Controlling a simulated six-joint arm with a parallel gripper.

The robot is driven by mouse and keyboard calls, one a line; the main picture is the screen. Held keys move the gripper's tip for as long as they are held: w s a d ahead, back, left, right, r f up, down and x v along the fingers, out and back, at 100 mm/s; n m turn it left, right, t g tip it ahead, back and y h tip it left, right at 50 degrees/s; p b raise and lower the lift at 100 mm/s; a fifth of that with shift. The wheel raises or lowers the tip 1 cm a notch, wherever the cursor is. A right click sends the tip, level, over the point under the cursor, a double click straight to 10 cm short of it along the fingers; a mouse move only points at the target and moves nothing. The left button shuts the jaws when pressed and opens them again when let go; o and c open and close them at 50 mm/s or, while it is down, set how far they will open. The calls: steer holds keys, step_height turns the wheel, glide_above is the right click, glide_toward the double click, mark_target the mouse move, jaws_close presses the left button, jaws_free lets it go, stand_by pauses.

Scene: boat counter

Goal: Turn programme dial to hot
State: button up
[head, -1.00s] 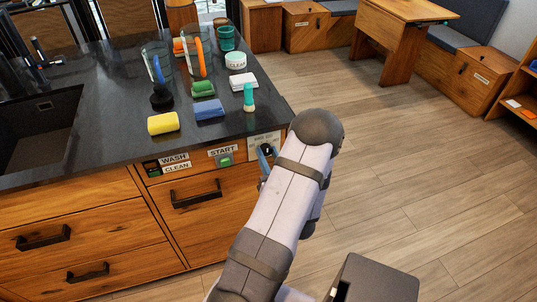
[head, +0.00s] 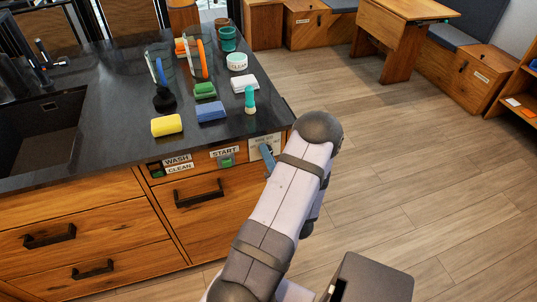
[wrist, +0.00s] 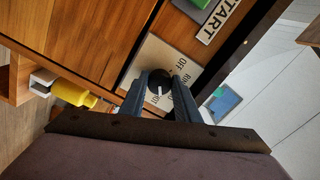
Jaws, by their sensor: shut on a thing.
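The programme dial (wrist: 160,78) is a round black knob with a white pointer line, on a pale label plate (wrist: 148,60). The plate reads OFF and what looks like RINSE; other lettering is partly hidden by the fingers. In the wrist view the pointer line runs down toward my palm; which word it marks I cannot tell. My gripper (wrist: 164,88) is shut on the dial, one blue-grey finger on each side. In the head view the plate (head: 263,143) sits at the counter front's right end, and my gripper (head: 267,160) covers the knob.
A green START button (head: 226,161) and the WASH and CLEAN labels (head: 177,163) are left of the dial. The floor at right is clear.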

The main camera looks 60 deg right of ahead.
steer(key=shift+m+p, duration=0.3)
steer(key=shift+m, duration=0.9)
steer(key=o, duration=1)
steer(key=shift+o, duration=0.2)
steer(key=b+v, duration=0.1)
steer(key=v, duration=0.6)
steer(key=shift+a+b, duration=0.2)
steer(key=shift+b, duration=0.1)
steer(key=shift+s, duration=0.1)
